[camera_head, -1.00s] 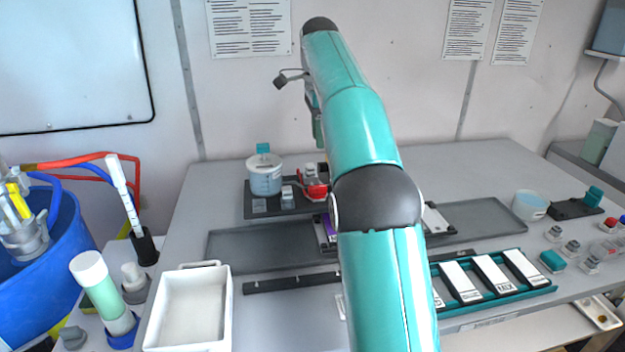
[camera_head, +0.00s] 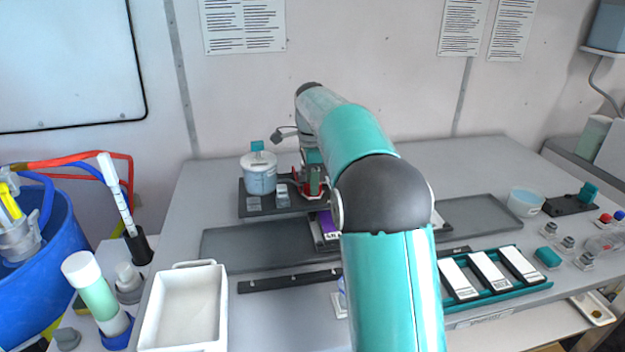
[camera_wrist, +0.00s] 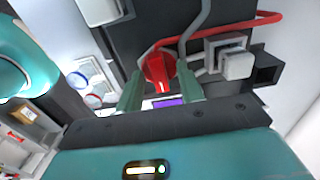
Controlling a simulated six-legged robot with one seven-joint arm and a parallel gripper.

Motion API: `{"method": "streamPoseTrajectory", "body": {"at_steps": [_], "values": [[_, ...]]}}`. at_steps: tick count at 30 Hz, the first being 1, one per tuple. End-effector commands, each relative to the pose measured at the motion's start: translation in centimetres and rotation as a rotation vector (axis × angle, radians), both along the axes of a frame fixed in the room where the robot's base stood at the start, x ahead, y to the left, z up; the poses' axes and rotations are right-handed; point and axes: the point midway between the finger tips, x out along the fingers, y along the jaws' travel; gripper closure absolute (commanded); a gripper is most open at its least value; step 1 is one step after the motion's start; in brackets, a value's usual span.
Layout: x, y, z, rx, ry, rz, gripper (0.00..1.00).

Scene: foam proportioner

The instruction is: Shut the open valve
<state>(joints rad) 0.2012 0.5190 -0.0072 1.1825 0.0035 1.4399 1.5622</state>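The red valve handle (camera_wrist: 158,68) shows in the wrist view, just beyond and between the two green fingertips of my gripper (camera_wrist: 160,82). The fingers are apart, with a gap to the handle on each side; whether they touch it I cannot tell. In the head view my gripper (camera_head: 312,182) points down at the back of the bench, over the dark base plate (camera_head: 268,211). It hides most of the red valve there. Which way the handle is turned is hard to tell.
A lidded pot (camera_head: 260,178) and a small grey block (camera_head: 282,195) stand left of my gripper. A red hose (camera_wrist: 225,28) and a white-capped fitting (camera_wrist: 236,65) lie close beside the valve. A purple piece (camera_head: 327,222) sits in front.

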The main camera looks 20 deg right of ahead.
Motion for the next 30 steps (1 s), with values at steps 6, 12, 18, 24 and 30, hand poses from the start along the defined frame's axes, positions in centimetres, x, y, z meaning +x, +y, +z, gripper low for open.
{"method": "streamPoseTrajectory", "body": {"at_steps": [6,12,18,24,30], "values": [[-0.02,-0.03,0.07,0.000,-0.001,0.000,0.74],[-0.02,-0.03,0.08,0.000,0.000,-0.001,1.00],[-0.03,-0.03,0.10,0.000,-0.001,0.009,1.00],[-0.02,-0.03,0.12,0.000,-0.001,0.066,1.00],[-0.02,-0.05,0.14,0.000,-0.001,0.188,1.00]]}}
